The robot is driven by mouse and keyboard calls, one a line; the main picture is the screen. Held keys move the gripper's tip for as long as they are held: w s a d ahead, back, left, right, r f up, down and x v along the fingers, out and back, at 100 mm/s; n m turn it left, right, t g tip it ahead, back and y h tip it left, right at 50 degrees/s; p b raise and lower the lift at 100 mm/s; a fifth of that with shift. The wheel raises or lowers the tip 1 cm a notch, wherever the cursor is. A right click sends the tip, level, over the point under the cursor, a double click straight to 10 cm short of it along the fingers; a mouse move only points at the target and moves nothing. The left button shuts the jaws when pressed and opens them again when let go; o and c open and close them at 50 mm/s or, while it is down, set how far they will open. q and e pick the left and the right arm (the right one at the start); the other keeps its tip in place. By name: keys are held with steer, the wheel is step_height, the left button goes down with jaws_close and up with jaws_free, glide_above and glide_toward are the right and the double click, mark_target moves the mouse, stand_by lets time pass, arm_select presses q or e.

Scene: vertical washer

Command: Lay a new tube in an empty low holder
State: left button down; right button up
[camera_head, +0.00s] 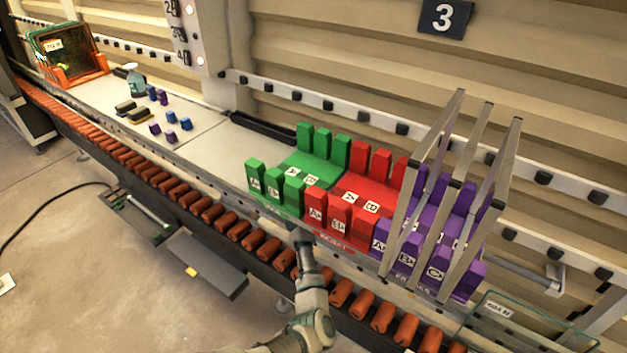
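Green (316,166), red (366,187) and purple (462,215) holder blocks stand side by side on the bench, with low posts in front and taller ones behind. Letter labels are on them. Several long grey bars (423,170) rise slanted from the purple block; I cannot tell whether these are the tubes. The green and red blocks show no bars in them. My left gripper (304,245) is in front of the red and green blocks, over the bench's front edge, apart from the blocks. Its fingers are too small to tell open from shut. My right gripper is not in view.
Small blue and purple pieces (171,117), dark blocks (137,114) and a spray bottle (135,80) are on the bench at left. A glass-sided bin (70,55) stands far left, another (513,313) lower right. Orange rollers (212,215) line the front. The bench's middle is clear.

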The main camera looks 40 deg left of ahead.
arm_select(q)
steer(key=shift+a, duration=0.15)
steer(key=shift+d+p, duration=0.25)
steer(key=shift+p, duration=0.05)
stand_by(0.5)
steer(key=shift+f+b, duration=0.3)
steer(key=shift+f, duration=0.2)
stand_by(0.9)
steer(key=c, duration=0.9)
jaws_free()
steer(key=shift+o, duration=0.2)
steer(key=v, duration=1.2)
